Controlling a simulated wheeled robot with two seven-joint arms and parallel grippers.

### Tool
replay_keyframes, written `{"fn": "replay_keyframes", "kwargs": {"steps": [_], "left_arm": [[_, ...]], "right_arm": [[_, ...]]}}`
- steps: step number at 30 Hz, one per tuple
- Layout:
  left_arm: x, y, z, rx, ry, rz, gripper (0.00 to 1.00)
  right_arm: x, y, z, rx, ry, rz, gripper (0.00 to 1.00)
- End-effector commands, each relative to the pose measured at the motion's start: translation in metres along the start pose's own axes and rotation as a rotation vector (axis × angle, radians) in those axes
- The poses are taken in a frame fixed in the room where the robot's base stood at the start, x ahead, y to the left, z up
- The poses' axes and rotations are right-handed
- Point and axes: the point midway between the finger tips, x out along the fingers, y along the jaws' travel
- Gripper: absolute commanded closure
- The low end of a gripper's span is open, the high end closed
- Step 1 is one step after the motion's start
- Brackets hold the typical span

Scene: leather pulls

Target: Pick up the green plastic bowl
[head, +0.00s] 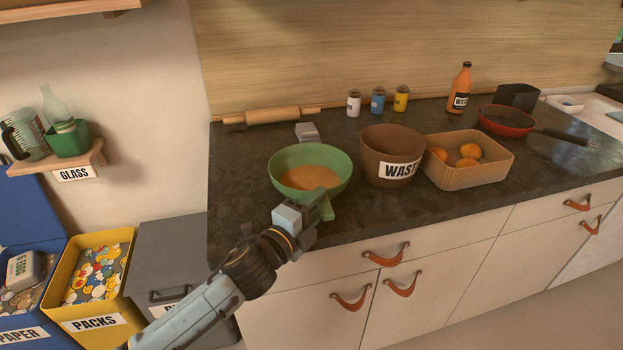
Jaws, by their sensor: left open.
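The green plastic bowl (336,178) stands upright on the dark countertop near its front edge, with an orange-brown filling (310,178) inside. My left gripper (318,207) is open at the bowl's near right side, and my arm reaches up to it from the lower left. A green piece shows at the fingertips. I cannot tell whether it is part of the bowl, nor whether the fingers touch the bowl. The gripper covers a little of the bowl's near side. My right gripper is not in view.
A brown waste bin (376,145) stands close right of the bowl, beside a tan tray (470,177) of oranges. A small grey block (307,132) and a rolling pin (272,115) lie behind. Drawers with leather pulls (386,256) are below. Counter left of the bowl is clear.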

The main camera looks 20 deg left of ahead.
Motion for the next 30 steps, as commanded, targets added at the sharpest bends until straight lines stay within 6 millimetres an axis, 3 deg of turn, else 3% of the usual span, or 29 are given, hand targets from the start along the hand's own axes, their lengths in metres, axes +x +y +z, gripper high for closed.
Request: {"fn": "replay_keyframes", "kwargs": {"steps": [3,11,20,30], "left_arm": [[0.0093,0.0,-0.0003,-0.001,0.0,0.0,0.58],[0.0104,0.0,-0.0002,-0.001,0.001,0.0,0.59],[0.0102,0.0001,-0.0001,0.0,0.001,0.0,0.99],[0.0103,-0.001,0.0,0.001,0.001,-0.002,1.0]], "right_arm": [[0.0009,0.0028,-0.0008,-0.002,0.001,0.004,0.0],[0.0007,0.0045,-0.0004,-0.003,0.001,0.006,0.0],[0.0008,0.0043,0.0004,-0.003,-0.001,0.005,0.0],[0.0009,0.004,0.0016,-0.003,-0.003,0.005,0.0]]}}
